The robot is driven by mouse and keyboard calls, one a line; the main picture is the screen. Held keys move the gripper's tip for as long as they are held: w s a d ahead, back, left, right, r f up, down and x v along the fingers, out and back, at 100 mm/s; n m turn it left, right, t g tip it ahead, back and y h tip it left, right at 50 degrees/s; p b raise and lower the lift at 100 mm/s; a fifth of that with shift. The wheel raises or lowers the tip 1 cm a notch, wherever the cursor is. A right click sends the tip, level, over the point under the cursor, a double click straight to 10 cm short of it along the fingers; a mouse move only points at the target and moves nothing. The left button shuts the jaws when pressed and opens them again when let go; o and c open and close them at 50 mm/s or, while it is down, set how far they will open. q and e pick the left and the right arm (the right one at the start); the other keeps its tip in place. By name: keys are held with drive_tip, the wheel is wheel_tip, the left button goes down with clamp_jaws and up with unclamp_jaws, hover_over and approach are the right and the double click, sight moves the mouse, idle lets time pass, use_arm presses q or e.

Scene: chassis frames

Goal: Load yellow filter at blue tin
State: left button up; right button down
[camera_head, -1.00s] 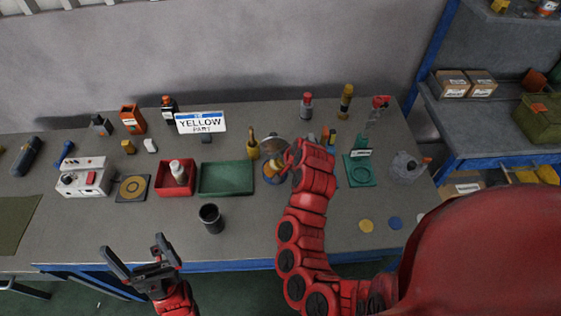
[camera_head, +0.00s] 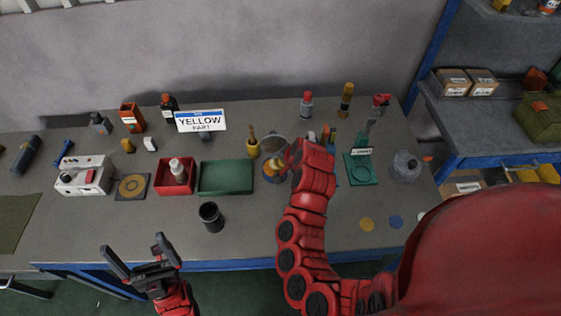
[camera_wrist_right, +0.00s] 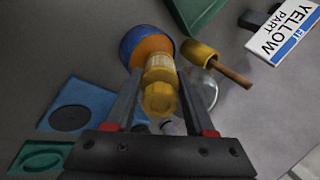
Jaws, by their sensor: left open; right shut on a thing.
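My right gripper (camera_wrist_right: 157,98) is shut on a yellow filter (camera_wrist_right: 160,98), which has a faceted yellow end and a paler labelled band. In the right wrist view its far end meets the orange face of a round blue tin (camera_wrist_right: 132,38). I cannot tell how deep it sits there. In the head view the blue tin (camera_head: 268,178) is beside the green tray, partly hidden by my right gripper (camera_head: 282,165). My left gripper (camera_head: 141,256) is open and empty, in front of the table's front edge.
A sign reading "YELLOW PART" (camera_head: 201,121) stands at the back. A green tray (camera_head: 226,177) and black cup (camera_head: 211,217) lie left. The front middle is clear.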

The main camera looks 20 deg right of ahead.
drive_tip(key=shift+f+b, duration=0.3)
drive_tip(key=shift+f, duration=0.1)
drive_tip(key=shift+s+f, duration=0.1)
idle(1.6)
drive_tip(key=shift+r+p, duration=0.3)
drive_tip(key=shift+r, duration=0.9)
drive_tip(key=shift+r+p, duration=0.95)
drive_tip(key=shift+r, duration=1.4)
